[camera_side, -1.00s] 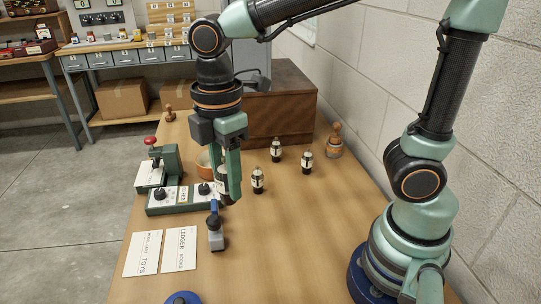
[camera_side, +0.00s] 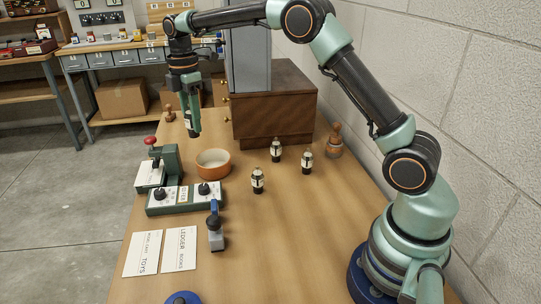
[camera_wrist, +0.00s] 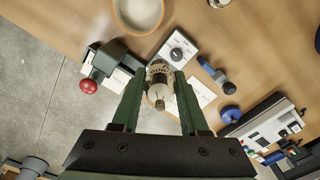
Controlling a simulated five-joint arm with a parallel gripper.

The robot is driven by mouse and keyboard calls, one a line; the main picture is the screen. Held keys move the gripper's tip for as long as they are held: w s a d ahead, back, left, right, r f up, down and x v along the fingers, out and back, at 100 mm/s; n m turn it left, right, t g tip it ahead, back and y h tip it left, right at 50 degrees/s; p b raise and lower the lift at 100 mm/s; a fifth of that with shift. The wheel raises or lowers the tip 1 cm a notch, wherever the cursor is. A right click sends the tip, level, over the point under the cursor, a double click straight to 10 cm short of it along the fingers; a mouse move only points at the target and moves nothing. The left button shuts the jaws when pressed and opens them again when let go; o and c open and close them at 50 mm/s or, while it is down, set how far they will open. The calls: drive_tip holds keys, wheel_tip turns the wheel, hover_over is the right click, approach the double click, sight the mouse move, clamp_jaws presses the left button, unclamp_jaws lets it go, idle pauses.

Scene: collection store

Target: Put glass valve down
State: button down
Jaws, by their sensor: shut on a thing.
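My gripper (camera_side: 191,131) is shut on a glass valve (camera_wrist: 158,78), dark with a pale label band. In the wrist view the valve sits between the two green fingers. In the side view the fingers hide most of it, and it is held up over the far left part of the table, beyond the orange bowl. Three similar valves stand upright on the table: one at the front (camera_side: 257,181), one at the back (camera_side: 276,151) and one to the right (camera_side: 307,163).
An orange bowl (camera_side: 213,173) stands near a press with a red knob (camera_side: 150,141) and a dial unit (camera_side: 184,207). A wooden cabinet (camera_side: 280,110) and wooden stamps (camera_side: 335,142) stand at the back. Cards (camera_side: 143,255) and a blue-handled tool (camera_side: 215,236) lie in front. The front right is clear.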

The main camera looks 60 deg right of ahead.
drive_tip(key=w+d+f, duration=0.4)
drive_tip(key=d, duration=0.4)
drive_tip(key=shift+s+d+f, duration=0.1)
drive_tip(key=shift+f, duration=2.6)
drive_tip(key=shift+s+f, duration=0.1)
drive_tip(key=shift+f, duration=2.6)
drive_tip(key=shift+c, duration=1.7)
unclamp_jaws()
drive_tip(key=shift+r, duration=0.15)
wheel_tip(320, 180, up, 7)
